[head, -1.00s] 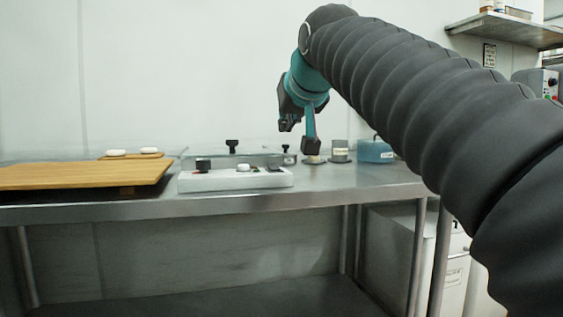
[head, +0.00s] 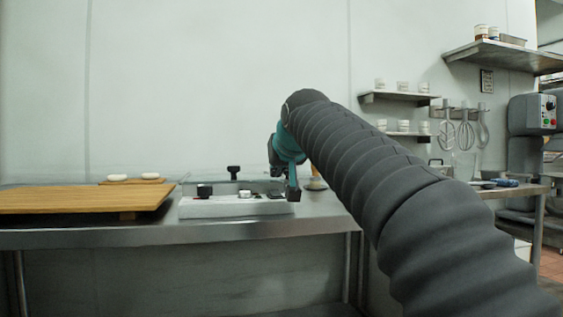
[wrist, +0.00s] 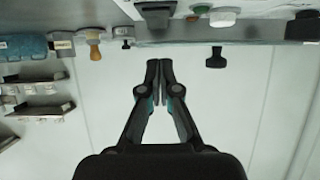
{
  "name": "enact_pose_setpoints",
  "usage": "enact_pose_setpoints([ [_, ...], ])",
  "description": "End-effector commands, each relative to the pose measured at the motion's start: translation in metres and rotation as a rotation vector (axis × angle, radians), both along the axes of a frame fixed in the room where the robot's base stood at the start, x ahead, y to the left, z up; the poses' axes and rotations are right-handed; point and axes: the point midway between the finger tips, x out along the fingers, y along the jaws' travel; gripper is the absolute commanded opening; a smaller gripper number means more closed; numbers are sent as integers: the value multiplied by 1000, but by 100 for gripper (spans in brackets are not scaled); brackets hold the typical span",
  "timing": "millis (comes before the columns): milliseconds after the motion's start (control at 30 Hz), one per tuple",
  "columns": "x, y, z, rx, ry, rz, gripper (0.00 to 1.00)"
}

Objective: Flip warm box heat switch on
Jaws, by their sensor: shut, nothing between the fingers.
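The warm box seems to be the low white control box (head: 235,208) at the front of the steel table. It carries a black block (head: 204,190) with a red mark by it at left, a pale knob (head: 245,193) in the middle and small dark parts at right. I cannot tell which is the heat switch. My gripper (head: 293,192) is shut and empty, at the box's right end in the head view; contact cannot be told. The upside-down wrist view shows the closed fingertips (wrist: 159,64), the pale knob (wrist: 222,18) and a dark block (wrist: 303,26) beyond them.
A metal lid with a black handle (head: 233,172) stands behind the box; the handle also shows in the wrist view (wrist: 215,59). A wooden board (head: 80,200) lies at left, with white rounds behind. Wall shelves (head: 395,97) are at right.

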Motion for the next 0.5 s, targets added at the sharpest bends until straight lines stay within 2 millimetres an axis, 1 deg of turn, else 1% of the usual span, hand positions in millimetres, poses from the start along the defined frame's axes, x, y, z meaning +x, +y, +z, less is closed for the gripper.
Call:
enact_pose_setpoints([
  [33, 2, 0, -12, 0, 1, 0, 0],
  [200, 7, 2, -29, 0, 0, 0, 0],
  [333, 9, 2, -35, 0, 0, 0, 0],
  [500, 10, 3, -36, 0, 0, 0, 0],
])
